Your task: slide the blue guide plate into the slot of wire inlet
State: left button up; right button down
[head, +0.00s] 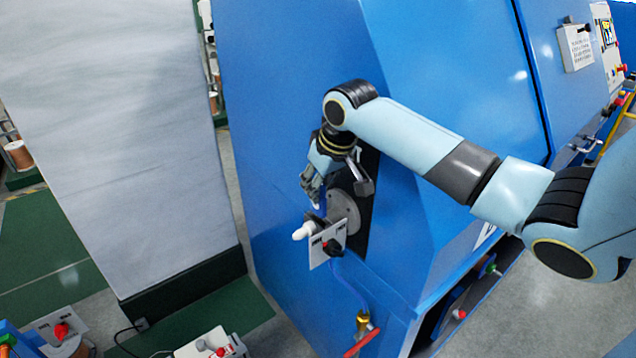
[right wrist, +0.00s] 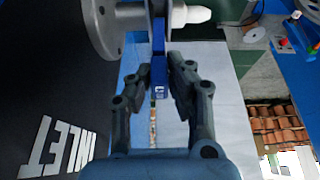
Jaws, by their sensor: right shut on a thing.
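The wire inlet has a round grey flange (head: 345,210) and a white nozzle (head: 303,232) on the front of the blue machine. In the right wrist view its flange (right wrist: 103,28) and white nozzle (right wrist: 193,14) are at the top. My right gripper (right wrist: 157,75) is shut on the blue guide plate (right wrist: 158,62), a narrow upright blue strip there. The plate's far end reaches up between flange and nozzle; I cannot tell whether it is in the slot. My left gripper is not in view.
A small switch panel (head: 327,246) hangs just below the inlet, with a blue hose (head: 350,283) running down from it. The sloping blue machine body (head: 285,110) is close around my gripper. A tall grey-white panel (head: 115,140) stands at the left, with floor between.

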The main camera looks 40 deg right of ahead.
aim_at(317, 212)
jog(key=shift+f, duration=0.4)
dwell(1.2)
jog(key=shift+f+b, duration=0.5)
jog(key=shift+f, duration=1.1)
jog(key=shift+p, duration=0.45)
jog(key=shift+f, duration=0.2)
jog(key=shift+f+b, duration=0.3)
jog(key=shift+f, duration=0.25)
jog(key=shift+f, duration=0.1)
